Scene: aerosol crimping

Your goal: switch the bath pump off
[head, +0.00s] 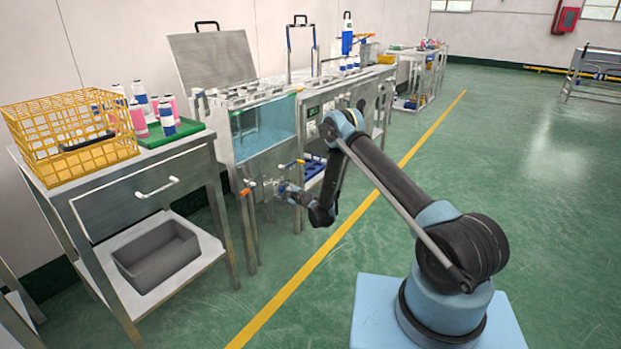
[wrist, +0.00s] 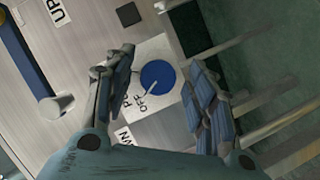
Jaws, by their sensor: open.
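The bath (head: 265,122), a steel tank with a clear front and bluish water, stands left of centre in the head view. In the wrist view a round blue knob (wrist: 158,76) sits on a white label (wrist: 138,60) with "OFF" and partly hidden lettering starting "P". A white pointer line on the knob seems to slant toward the lower left, near "OFF". My gripper (wrist: 160,85) is open, one finger on each side of the knob in the picture. Whether it touches the knob cannot be told. In the head view my gripper (head: 282,188) is low by the bath's front.
"UP" and "DOWN" style labels, the second partly hidden, lie near the knob. Orange-handled valves (head: 245,191) and pipes stick out left of my gripper. A steel table (head: 150,185) with a yellow basket (head: 75,140) stands left.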

